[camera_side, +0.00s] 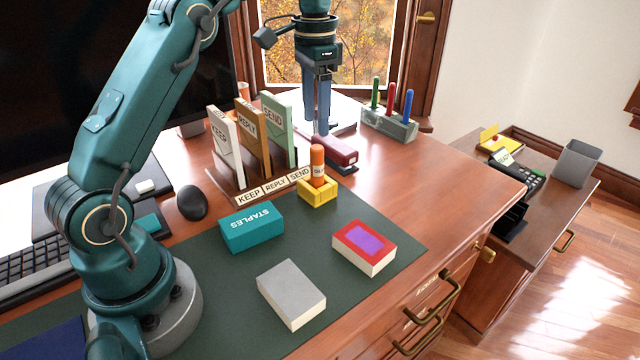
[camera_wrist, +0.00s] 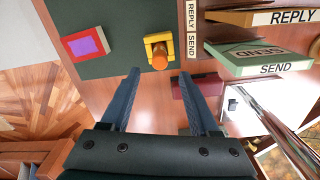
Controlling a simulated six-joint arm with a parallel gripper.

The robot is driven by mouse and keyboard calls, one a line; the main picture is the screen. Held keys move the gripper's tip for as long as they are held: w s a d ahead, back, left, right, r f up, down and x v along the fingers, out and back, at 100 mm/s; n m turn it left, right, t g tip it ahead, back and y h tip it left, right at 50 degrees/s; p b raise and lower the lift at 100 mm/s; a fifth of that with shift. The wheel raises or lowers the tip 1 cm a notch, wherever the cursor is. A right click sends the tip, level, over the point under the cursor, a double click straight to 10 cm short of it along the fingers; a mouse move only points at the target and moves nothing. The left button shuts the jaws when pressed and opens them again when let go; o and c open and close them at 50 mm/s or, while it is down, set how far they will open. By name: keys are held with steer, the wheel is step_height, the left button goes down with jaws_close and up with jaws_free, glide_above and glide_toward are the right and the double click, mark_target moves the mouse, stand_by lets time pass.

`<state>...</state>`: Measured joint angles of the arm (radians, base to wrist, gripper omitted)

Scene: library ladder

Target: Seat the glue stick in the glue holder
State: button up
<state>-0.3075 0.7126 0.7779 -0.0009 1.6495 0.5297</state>
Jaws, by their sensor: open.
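The glue stick (camera_side: 317,166) has an orange cap and an orange and white body. It stands upright in the yellow glue holder (camera_side: 318,194), with its lower end hidden inside the holder. How deep it sits, I cannot tell. In the wrist view the orange glue stick (camera_wrist: 160,61) shows from above at the yellow holder (camera_wrist: 150,39). My gripper (camera_side: 322,131) is open and empty, pointing down, above and behind the glue stick. In the wrist view my fingertips (camera_wrist: 160,73) are apart, and the glue stick shows beyond them, not touching.
A dark red stapler (camera_side: 335,151) lies just behind the holder. The letter sorter (camera_side: 250,150) stands to the left. A teal staples box (camera_side: 252,226), a grey box (camera_side: 292,293) and a red-purple box (camera_side: 364,246) are in front. A pen block (camera_side: 389,124) stands behind right.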

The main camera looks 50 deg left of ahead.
steer(key=shift+s+d+r, duration=0.1)
steer(key=shift+r, duration=0.3)
steer(key=s+d+r+n+t, duration=0.1)
steer(key=s+d+r+t, duration=0.2)
steer(key=s+d+r, duration=0.35)
steer(key=s+d+f+n+t, duration=0.1)
steer(key=s+d+f+t, duration=0.1)
steer(key=s+d+f, duration=0.2)
steer(key=s+f, duration=0.3)
steer(key=s, duration=0.5)
steer(key=shift+s+d+n+t, duration=0.15)
steer(key=shift+s+n+t, duration=0.15)
steer(key=shift+s, duration=0.1)
